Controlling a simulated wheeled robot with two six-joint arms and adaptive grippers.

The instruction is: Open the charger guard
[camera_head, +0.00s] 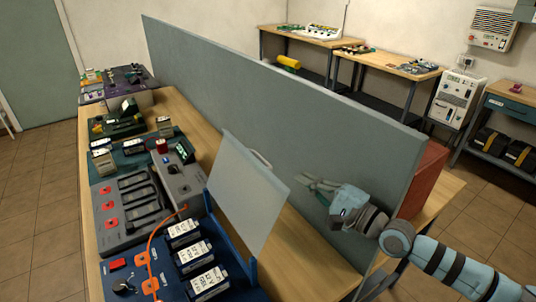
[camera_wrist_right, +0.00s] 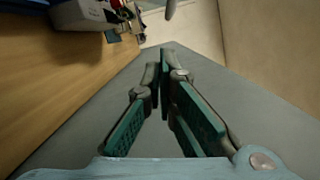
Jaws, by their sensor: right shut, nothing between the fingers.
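The charger guard (camera_head: 243,195) is a pale grey panel in the head view. It stands raised and tilted at the back edge of the blue charger tray (camera_head: 178,288), with a small handle (camera_head: 262,158) at its top edge. Batteries with white labels (camera_head: 196,257) sit uncovered in the tray. My right gripper (camera_head: 308,184) is to the right of the guard, in front of the grey partition, apart from the guard and handle. Its fingers are shut and empty; they also show in the right wrist view (camera_wrist_right: 165,62). My left gripper is not in view.
The long grey partition (camera_head: 300,110) runs along the right of the wooden bench (camera_head: 292,250). A grey unit with red switches (camera_head: 125,208) lies beyond the tray, and an orange cable (camera_head: 152,250) crosses the tray. A red box (camera_head: 425,178) stands behind the partition.

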